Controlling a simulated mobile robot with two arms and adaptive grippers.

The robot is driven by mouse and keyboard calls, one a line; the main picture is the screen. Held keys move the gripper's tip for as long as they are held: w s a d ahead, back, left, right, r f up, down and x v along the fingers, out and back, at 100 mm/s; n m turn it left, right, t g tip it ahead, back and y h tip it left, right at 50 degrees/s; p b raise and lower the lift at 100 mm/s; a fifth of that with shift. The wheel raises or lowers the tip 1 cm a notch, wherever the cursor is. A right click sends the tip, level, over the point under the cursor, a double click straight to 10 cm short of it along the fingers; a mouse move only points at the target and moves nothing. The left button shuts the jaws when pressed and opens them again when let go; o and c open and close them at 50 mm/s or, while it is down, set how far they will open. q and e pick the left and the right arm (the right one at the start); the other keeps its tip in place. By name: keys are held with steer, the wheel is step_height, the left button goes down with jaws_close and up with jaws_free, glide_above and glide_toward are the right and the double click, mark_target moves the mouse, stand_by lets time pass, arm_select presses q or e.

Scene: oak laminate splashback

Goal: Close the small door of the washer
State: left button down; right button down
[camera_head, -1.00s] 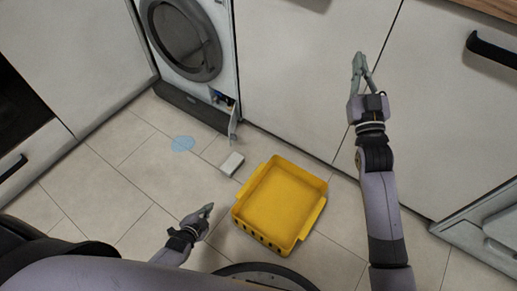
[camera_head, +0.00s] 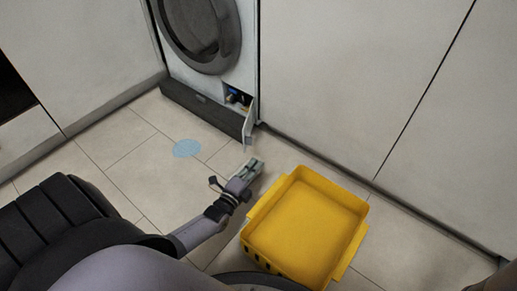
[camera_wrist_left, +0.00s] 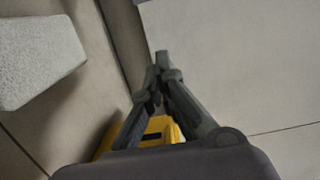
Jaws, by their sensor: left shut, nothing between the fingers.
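The white washer (camera_head: 226,82) with its dark round porthole stands at the top of the head view. Its small door (camera_head: 248,124), low at the right, stands open, swung outward, and shows a dark recess (camera_head: 236,96) with blue and yellowish parts. My left gripper (camera_head: 256,162) is above the floor, in front of and below the small door in the picture, apart from it. In the left wrist view its fingers (camera_wrist_left: 162,58) are together and empty. The small door cannot be made out there. My right gripper is out of view.
A yellow crate (camera_head: 359,218) stands on the floor right of my left gripper. A pale block (camera_wrist_left: 40,62) lies left of the fingers in the wrist view. A flat blue disc (camera_head: 187,148) lies on the tiles. Cabinet fronts (camera_head: 350,70) flank the washer.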

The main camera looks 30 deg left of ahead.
arm_select(q)
steer(key=w+a+b, duration=0.4)
steer(key=w+b, duration=0.3)
steer(key=shift+b, duration=0.35)
steer(key=shift+a, duration=0.1)
